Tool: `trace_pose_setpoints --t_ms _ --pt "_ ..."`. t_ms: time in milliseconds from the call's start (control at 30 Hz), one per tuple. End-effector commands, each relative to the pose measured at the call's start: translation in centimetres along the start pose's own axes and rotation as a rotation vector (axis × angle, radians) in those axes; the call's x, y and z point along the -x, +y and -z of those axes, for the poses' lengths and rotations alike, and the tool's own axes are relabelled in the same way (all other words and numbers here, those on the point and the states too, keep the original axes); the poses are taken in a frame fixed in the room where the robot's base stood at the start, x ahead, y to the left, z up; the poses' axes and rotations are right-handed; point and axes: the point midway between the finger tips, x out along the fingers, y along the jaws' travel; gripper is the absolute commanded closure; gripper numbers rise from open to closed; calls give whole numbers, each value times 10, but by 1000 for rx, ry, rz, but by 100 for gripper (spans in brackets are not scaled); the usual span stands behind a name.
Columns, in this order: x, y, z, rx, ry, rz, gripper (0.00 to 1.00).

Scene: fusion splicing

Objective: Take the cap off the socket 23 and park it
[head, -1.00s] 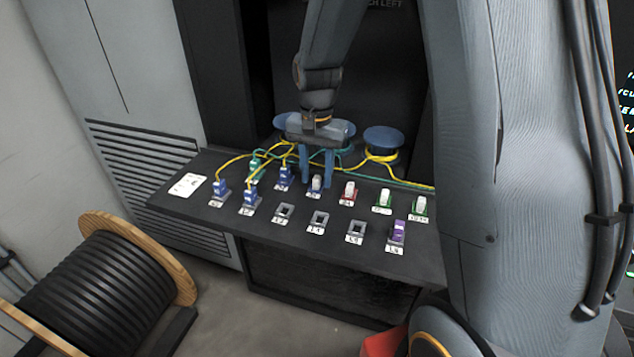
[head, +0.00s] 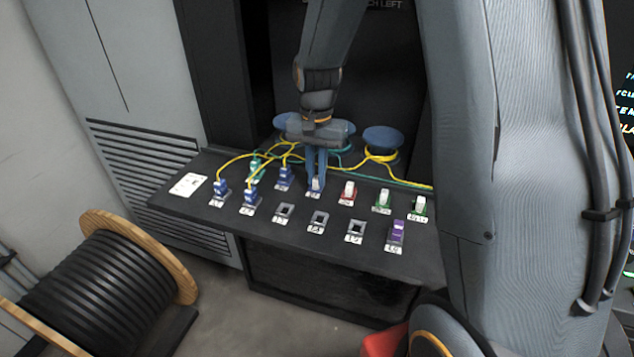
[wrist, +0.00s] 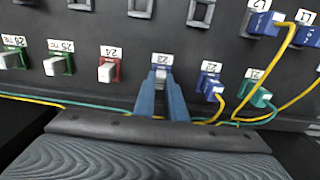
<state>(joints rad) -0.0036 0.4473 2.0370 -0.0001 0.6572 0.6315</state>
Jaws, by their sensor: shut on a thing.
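My gripper (head: 316,184) points down at the back row of the panel, with its blue fingers shut on a white cap (head: 315,187). The label (wrist: 160,58) by this socket looks like 23, but is small and upside down.
The red socket (head: 348,192) and two green sockets with white caps stand to the right. Blue plugs (head: 284,178) with yellow cables stand to the left. The front row has empty grey sockets (head: 318,220) and a purple plug (head: 396,234). Blue spools (head: 383,139) stand behind.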

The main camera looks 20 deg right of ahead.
Motion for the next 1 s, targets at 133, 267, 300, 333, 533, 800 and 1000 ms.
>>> trace_pose_setpoints --t_ms 133,267,300,333,533,800,1000 --pt "1 0 0 0 0 0 100" --pt "5 0 0 0 0 0 100" --pt "7 0 0 -1 0 0 100" --pt "8 0 0 -1 0 0 100" --pt "15 0 0 -1 0 0 100" --pt "25 0 0 -1 0 0 100" --pt "32 0 0 -1 1 0 100"
